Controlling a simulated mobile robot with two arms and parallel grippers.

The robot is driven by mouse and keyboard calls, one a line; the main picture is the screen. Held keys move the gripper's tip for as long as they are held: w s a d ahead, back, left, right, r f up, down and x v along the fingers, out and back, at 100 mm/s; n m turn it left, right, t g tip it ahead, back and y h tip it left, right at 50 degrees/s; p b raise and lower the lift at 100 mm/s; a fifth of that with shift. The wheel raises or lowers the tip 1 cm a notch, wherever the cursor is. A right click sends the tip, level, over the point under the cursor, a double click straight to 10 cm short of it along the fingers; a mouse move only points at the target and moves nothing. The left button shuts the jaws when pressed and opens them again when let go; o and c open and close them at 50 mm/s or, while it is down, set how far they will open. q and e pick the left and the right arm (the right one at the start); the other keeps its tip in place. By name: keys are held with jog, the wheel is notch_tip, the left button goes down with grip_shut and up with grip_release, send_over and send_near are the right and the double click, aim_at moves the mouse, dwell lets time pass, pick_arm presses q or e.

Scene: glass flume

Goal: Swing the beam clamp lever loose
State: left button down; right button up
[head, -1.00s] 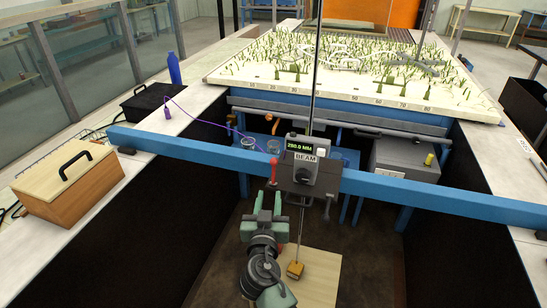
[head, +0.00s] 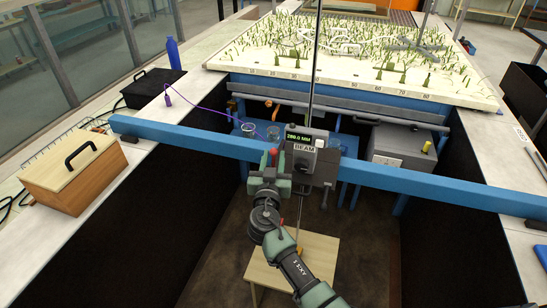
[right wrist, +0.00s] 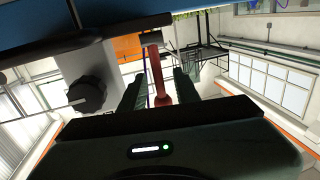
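The beam clamp lever is red, with its knob (head: 273,152) showing at the left side of the grey beam carriage (head: 325,165). The carriage sits on the blue beam (head: 405,184) and carries a display and the label BEAM. My right gripper (head: 270,172) is at the lever, just below its knob, and hides the lower part. In the right wrist view the red lever (right wrist: 157,72) stands between the two fingers of my right gripper (right wrist: 158,84). The fingers are apart, with a narrow gap visible beside the lever. My left gripper is not in view.
A thin vertical rod (head: 314,75) rises from the carriage. A wooden box (head: 74,174) and a black case (head: 151,87) stand on the left ledge, near a blue bottle (head: 173,54). A small wooden stool (head: 318,258) stands below. The planted bed (head: 340,87) lies behind.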

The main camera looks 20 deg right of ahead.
grip_shut()
dwell(1.4)
